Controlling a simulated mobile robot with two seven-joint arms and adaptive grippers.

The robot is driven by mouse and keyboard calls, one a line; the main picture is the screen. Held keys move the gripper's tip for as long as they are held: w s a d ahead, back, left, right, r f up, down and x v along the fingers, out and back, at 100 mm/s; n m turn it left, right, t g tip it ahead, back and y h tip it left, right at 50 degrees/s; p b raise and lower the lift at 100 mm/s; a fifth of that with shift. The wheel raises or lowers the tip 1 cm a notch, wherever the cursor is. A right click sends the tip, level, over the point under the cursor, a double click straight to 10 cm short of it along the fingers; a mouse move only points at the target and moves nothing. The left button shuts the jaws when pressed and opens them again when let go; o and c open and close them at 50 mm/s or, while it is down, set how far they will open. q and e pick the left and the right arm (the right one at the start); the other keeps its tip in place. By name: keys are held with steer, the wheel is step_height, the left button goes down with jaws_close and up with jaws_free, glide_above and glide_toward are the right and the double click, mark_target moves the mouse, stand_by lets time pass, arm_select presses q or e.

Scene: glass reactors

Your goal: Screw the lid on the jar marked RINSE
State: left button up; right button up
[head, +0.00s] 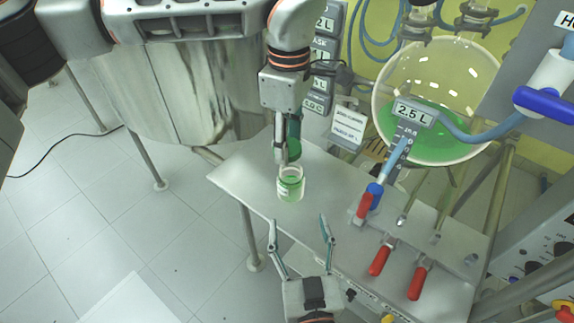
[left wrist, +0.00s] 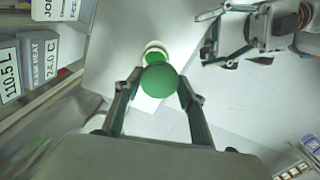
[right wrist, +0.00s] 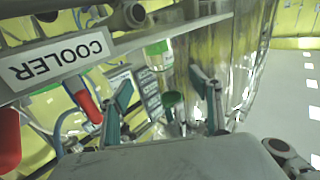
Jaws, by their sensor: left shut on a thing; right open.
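A clear glass jar (head: 291,186) with green contents stands upright and open on the grey bench (head: 240,178). Any marking on it is too small to read. My left gripper (head: 287,153) is shut on a green lid (head: 294,149), held just behind and above the jar, apart from it in the head view. In the left wrist view the lid (left wrist: 160,80) sits between the fingertips and partly hides the jar (left wrist: 154,50). My right gripper (head: 299,221) is open and empty, in front of the jar. The right wrist view also shows the jar (right wrist: 158,54).
Red-handled valves (head: 380,260) and a blue-red valve (head: 370,198) line the bench's right side. A round glass reactor (head: 435,90) with green liquid hangs behind. A white sign (head: 348,126) stands behind the lid. The bench left of the jar is clear.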

mark_target(292, 190)
arm_select(q)
steer(key=shift+w+d+r+n, duration=0.2)
steer(key=shift+w+d+n, duration=0.1)
steer(key=shift+w+d, duration=0.25)
arm_select(e)
steer(key=shift+w, duration=0.65)
arm_select(q)
steer(key=shift+s+a+r, duration=0.1)
steer(key=shift+s, duration=0.1)
arm_select(e)
steer(key=shift+s, duration=0.2)
arm_select(q)
steer(key=shift+w, duration=0.1)
arm_select(e)
steer(key=w, duration=0.4)
steer(key=w+a, duration=0.1)
steer(key=w, duration=0.3)
steer(key=w+a, duration=0.1)
steer(key=w, duration=0.3)
steer(key=c, duration=1.7)
arm_select(q)
steer(key=shift+f, duration=2.55)
